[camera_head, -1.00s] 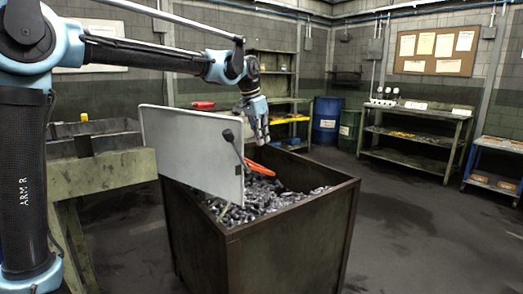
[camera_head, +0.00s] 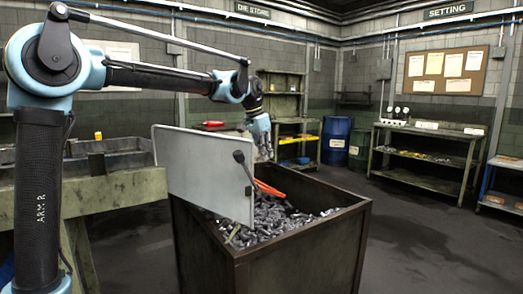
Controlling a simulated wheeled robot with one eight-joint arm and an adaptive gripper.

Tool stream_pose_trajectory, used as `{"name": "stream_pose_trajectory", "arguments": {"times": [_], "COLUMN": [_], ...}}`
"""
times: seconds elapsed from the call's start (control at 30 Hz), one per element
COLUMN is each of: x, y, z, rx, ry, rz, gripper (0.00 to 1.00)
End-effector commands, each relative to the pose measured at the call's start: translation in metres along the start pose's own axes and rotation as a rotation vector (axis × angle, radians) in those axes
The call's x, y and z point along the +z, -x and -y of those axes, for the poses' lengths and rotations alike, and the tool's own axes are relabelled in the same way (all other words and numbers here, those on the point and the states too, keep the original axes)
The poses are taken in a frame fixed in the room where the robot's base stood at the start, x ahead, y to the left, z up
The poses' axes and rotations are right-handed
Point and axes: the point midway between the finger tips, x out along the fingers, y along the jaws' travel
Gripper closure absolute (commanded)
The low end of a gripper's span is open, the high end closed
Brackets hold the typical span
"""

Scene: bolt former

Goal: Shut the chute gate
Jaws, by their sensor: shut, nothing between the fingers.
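The chute gate is a flat pale grey panel (camera_head: 200,170) standing upright at the left side of the bin, out over the bolts. A dark lever with a round black knob (camera_head: 239,157) shows at its right part, slanting down to the right. My gripper (camera_head: 265,155) hangs fingers down behind the panel's right edge, above the far part of the bin. It looks apart from the panel. It is shut and empty. The chute trough (camera_head: 115,187) runs in from the left, and the panel hides its end.
A rusty metal bin (camera_head: 305,258) full of bolts (camera_head: 270,217) stands below. An orange-red object (camera_head: 268,189) lies by the bolts near my gripper. The floor on the right is clear.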

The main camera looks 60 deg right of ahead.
Motion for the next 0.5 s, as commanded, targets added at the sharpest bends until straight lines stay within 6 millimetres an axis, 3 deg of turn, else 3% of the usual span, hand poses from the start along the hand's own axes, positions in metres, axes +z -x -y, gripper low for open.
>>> {"name": "stream_pose_trajectory", "arguments": {"times": [0.33, 0.5], "x": [0.0, 0.018], "y": [-0.062, -0.077], "z": [0.0, 0.0], "rx": [0.0, 0.0], "ry": [0.0, 0.001], "rz": [0.0, 0.0], "gripper": [1.0, 1.0]}}
